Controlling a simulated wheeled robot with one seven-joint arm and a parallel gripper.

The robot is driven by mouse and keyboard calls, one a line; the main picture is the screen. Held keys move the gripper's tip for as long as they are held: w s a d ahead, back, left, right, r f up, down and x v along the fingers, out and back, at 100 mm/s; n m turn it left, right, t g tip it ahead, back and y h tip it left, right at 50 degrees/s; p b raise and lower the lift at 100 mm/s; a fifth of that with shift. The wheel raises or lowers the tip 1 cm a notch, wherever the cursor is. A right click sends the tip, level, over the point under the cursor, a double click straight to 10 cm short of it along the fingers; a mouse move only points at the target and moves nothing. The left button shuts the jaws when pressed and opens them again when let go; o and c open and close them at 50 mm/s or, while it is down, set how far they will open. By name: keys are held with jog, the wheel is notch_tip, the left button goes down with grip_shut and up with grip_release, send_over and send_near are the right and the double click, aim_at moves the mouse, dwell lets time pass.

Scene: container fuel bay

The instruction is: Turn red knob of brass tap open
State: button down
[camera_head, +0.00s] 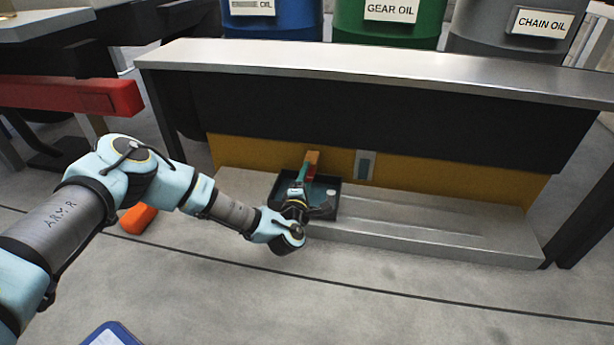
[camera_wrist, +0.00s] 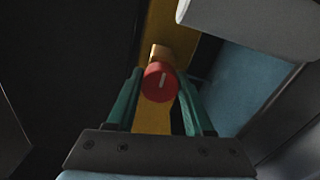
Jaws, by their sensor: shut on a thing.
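The red knob (camera_wrist: 161,82) shows in the wrist view with a white line on its face, nearly upright and slightly tilted. The brass tap body (camera_wrist: 161,52) shows just behind it, against a yellow panel. My gripper (camera_wrist: 160,92) has its two green fingers on either side of the knob and is shut on it. In the head view the brass tap (camera_head: 313,157) sticks out low from the yellow panel, with my gripper (camera_head: 304,174) at it. My wrist and fingers hide most of the knob there.
A black tray (camera_head: 333,217) sits below the tap on a grey step (camera_head: 430,222). A metal shelf (camera_head: 380,63) overhangs it, with blue, green and grey drums behind. A red beam (camera_head: 70,95) stands left; an orange object (camera_head: 137,218) lies on the floor.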

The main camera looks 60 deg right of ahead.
jog(key=shift+c, duration=1.4)
grip_release()
